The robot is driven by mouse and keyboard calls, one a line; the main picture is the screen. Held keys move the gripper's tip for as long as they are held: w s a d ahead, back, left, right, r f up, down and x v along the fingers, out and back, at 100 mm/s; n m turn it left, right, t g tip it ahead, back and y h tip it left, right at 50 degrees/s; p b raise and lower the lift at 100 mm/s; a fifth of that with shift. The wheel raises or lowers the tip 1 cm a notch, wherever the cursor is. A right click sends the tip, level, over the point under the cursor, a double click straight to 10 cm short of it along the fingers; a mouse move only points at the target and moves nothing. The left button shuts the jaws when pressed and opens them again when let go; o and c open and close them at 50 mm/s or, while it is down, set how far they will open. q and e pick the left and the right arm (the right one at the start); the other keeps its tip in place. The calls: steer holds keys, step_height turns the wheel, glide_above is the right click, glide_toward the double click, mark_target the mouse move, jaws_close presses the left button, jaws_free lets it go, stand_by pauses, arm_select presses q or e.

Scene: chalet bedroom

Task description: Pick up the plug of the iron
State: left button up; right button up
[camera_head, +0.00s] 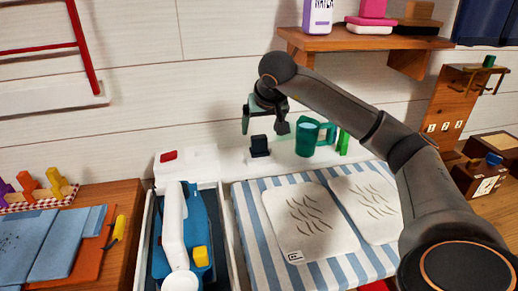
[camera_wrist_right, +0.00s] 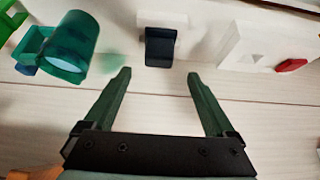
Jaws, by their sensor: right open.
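A blue and white iron (camera_head: 200,235) lies in a grey-rimmed tray at the lower left of the head view. A small dark navy block (camera_head: 259,146), which looks like the plug, stands on the white ledge behind the striped board. It also shows in the right wrist view (camera_wrist_right: 160,47), just beyond the fingertips and roughly centred between them. My right gripper (camera_head: 264,124) is open and empty, above and close to the dark block; its fingers show apart in the wrist view (camera_wrist_right: 158,76). No cord is clearly visible. My left gripper is not in view.
A green mug (camera_head: 308,140) stands just right of the dark block. A white box with a red switch (camera_head: 169,156) is to its left. The striped ironing board (camera_head: 246,215) bears white pads. A wooden shelf (camera_head: 340,42) hangs above my right arm.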

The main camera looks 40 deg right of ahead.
mark_target(260, 138)
steer(key=x, duration=0.4)
steer(key=b+x, duration=0.1)
steer(key=x, duration=0.2)
steer(key=shift+s+f, duration=0.15)
steer(key=shift+s, duration=0.15)
jaws_close()
stand_by(0.4)
